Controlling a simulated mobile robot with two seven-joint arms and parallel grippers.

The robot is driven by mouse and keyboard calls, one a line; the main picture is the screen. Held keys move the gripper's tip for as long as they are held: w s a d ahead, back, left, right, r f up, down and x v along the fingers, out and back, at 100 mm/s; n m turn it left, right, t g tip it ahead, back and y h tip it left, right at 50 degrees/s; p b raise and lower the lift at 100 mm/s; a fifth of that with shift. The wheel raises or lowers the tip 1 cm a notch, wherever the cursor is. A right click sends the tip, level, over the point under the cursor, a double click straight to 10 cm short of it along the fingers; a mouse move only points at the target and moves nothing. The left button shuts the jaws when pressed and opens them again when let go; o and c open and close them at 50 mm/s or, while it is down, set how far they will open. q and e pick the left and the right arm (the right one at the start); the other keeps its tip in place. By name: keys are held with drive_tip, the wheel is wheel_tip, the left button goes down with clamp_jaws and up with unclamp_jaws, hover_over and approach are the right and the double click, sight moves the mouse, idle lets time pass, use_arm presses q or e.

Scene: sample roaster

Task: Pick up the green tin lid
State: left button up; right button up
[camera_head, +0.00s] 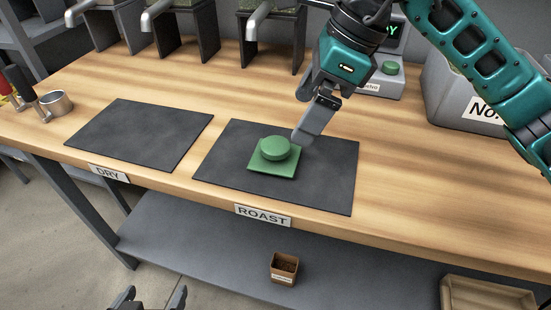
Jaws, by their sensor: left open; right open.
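The green tin lid (274,168) lies on the ROAST mat. It looks like a flat square plate with a thick round green piece (275,148) on top. My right gripper (303,136) comes in from the upper right and points down beside the lid, at its upper right side. Its fingers are seen nearly edge-on; it is open and holds nothing. I cannot tell whether a finger touches the round piece. My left gripper (152,299) shows only its tips at the bottom edge, open and empty, in front of the bench and far from the lid.
The dark ROAST mat (330,180) and DRY mat (140,130) lie on the wooden bench (420,190). Metal spouts stand behind. A grey device (385,85) with a green round part and a grey bin (460,100) stand at the back right. A small brown box (284,267) sits below.

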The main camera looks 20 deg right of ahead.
sight(280, 145)
drive_tip(key=b+x, duration=0.1)
drive_tip(key=x, duration=0.8)
drive_tip(key=shift+w+a+f, duration=0.1)
drive_tip(key=shift+w+a, duration=0.05)
drive_tip(key=shift+a, duration=0.1)
drive_tip(key=c, duration=0.8)
